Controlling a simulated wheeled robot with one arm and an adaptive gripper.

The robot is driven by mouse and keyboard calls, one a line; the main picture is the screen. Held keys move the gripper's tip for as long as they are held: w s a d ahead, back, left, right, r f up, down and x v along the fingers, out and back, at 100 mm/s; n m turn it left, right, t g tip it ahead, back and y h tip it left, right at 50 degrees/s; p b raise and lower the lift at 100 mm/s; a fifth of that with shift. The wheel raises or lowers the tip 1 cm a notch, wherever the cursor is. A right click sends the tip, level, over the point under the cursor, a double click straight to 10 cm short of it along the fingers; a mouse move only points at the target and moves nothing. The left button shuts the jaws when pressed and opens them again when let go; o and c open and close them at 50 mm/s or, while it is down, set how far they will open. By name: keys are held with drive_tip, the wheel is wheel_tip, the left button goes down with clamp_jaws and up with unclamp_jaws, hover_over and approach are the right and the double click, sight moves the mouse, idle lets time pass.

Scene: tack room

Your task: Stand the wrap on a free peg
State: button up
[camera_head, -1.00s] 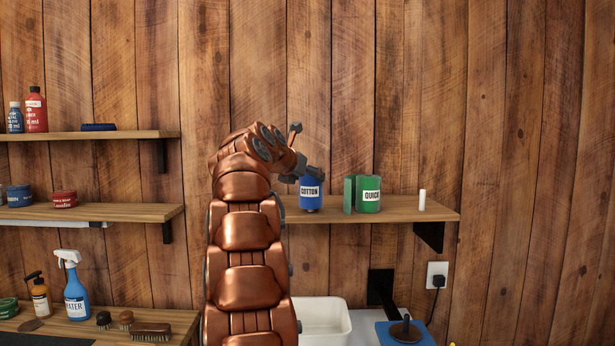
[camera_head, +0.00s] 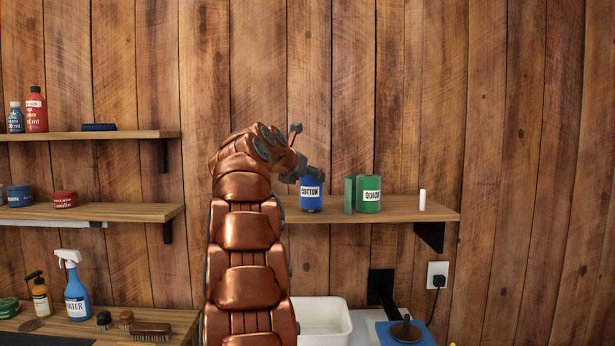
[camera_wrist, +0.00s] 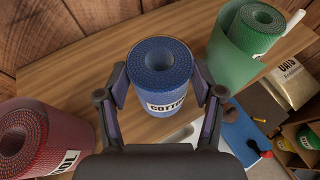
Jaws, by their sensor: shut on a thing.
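The blue wrap (camera_head: 311,193), labelled COTTON, is an upright roll with a hollow core. It also shows in the wrist view (camera_wrist: 160,70). My gripper (camera_wrist: 161,92) is shut on it, one finger on each side. In the head view my gripper (camera_head: 308,174) is partly hidden by my arm. The roll is at the shelf's front edge; I cannot tell whether it touches the shelf. A bare white upright peg (camera_head: 422,199) stands at the shelf's right end, and it shows beyond the green roll in the wrist view (camera_wrist: 294,20).
The green wrap (camera_head: 368,194) stands on the wooden shelf (camera_head: 398,212) between the blue wrap and the bare peg, its loose flap to the left. A red wrap (camera_wrist: 22,140) is at the left in the wrist view. A white bin (camera_head: 325,322) is below.

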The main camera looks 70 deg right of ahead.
drive_tip(key=shift+f+b, duration=0.45)
drive_tip(key=shift+f, duration=0.1)
drive_tip(key=o, duration=0.9)
drive_tip(key=shift+b+v, duration=0.95)
drive_tip(key=shift+v, duration=4.6)
